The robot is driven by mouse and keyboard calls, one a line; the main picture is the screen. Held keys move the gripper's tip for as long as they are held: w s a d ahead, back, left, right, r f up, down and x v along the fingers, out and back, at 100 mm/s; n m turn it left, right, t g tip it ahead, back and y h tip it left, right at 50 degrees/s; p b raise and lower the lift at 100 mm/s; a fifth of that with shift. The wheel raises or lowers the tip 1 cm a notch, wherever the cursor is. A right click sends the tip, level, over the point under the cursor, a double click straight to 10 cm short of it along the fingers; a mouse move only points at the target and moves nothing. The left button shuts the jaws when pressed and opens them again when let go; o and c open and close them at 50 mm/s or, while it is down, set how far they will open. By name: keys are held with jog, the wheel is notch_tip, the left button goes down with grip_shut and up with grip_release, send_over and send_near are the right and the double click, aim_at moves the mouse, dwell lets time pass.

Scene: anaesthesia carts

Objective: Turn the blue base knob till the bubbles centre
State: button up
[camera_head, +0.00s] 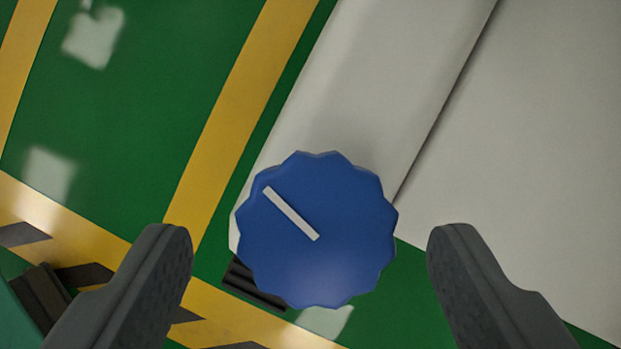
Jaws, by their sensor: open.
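The blue base knob (330,262) has a scalloped rim and a white pointer line on its face. The line runs from the upper left toward the middle of the face. My gripper (310,250) is open, with one dark grey finger to the left of the knob and one to the right. Gaps show between each finger and the knob's rim, so neither appears to touch it. No bubbles or bubble level show in this view.
A pale grey panel (540,150) with a seam fills the upper right behind the knob. The green floor (140,120) has yellow stripes (235,110) and dark hazard marks. A dark ribbed piece (250,285) shows under the knob's lower left. Another dark block (40,295) is at lower left.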

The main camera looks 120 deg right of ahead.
jog(key=shift+x, duration=0.75)
jog(key=c, duration=1)
jog(key=shift+r+p, duration=0.1)
jog(key=shift+p, duration=0.35)
jog(key=shift+s+f+m+p, duration=0.2)
jog(key=shift+m+p, duration=0.1)
jog(key=shift+m, duration=0.1)
jog(key=o, duration=1)
jog(key=shift+w, duration=0.15)
jog(key=shift+r, duration=0.1)
